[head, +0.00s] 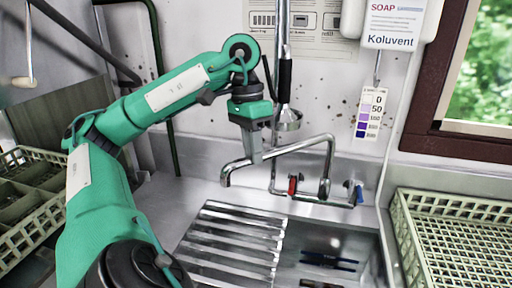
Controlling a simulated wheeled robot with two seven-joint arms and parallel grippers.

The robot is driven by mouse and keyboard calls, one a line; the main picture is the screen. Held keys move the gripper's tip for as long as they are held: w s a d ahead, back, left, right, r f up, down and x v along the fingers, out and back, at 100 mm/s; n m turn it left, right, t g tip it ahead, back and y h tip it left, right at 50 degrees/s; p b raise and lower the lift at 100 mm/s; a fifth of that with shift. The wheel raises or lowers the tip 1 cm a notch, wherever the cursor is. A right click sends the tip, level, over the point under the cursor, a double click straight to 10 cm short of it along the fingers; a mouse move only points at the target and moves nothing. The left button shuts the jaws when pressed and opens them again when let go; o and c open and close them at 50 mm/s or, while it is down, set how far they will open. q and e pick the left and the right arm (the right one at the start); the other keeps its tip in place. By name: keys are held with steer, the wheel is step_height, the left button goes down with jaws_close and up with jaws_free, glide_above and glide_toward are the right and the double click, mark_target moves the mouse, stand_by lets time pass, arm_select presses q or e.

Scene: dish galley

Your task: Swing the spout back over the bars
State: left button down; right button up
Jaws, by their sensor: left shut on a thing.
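The chrome spout (295,147) runs left from its riser at the back of the sink, and its downturned tip (225,177) hangs by the back edge of the bars in the picture. My left gripper (256,156) comes down from above and is shut on the spout, a little right of the tip. The metal bars (228,243) lie over the left part of the sink basin. My right gripper is not in view.
A red-marked tap (292,185) and a blue-marked tap (358,193) sit behind the basin. A spray hose head (287,119) hangs above the spout. Crate-like racks stand at the left (38,222) and right (408,240). Dark items (328,261) lie in the open basin.

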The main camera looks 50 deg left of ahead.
arm_select(q)
steer(key=shift+a+r, duration=0.1)
steer(key=shift+r, duration=0.05)
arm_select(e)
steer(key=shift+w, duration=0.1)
arm_select(q)
steer(key=c, duration=1.6)
jaws_free()
steer(key=o, duration=0.3)
steer(key=shift+a, duration=0.2)
steer(key=shift+r+p, duration=0.35)
steer(key=shift+r, duration=0.05)
step_height(320, 180, up, 12)
steer(key=a+p, duration=0.2)
steer(key=p, duration=0.9)
steer(key=shift+w+a+r, duration=0.15)
steer(key=shift+a+r, duration=0.1)
steer(key=shift+a, duration=0.05)
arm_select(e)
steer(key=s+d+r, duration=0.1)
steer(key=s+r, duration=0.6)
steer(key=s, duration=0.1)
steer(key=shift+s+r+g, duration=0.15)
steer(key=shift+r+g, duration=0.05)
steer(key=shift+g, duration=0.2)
